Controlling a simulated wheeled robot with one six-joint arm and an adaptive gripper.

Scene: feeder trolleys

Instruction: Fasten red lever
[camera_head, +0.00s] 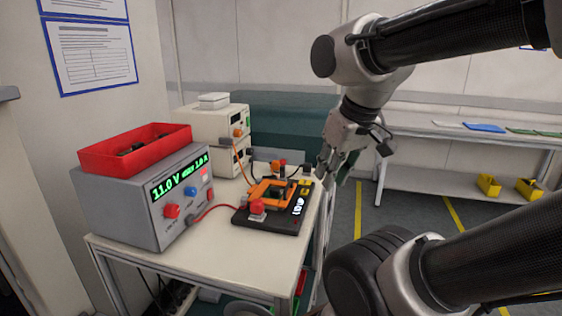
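A black test fixture (285,222) with an orange frame (262,187) lies on the small bench. A red block-like part (257,207) sits at its front left corner; I cannot tell whether this is the red lever or a plug. Another small orange-red part (281,163) stands at the fixture's back. My gripper (333,168) hangs just right of the fixture, past the bench's right edge, apart from it. Its fingers point down and are small and partly merged, so I cannot tell their opening. I see nothing held in it.
A grey power supply (120,215) with lit green digits stands left, with a red bin (130,152) on top. A red cable (212,211) runs to the fixture. Beige instruments (212,127) stand behind. A long shelf table (460,147) is at the right; floor between is clear.

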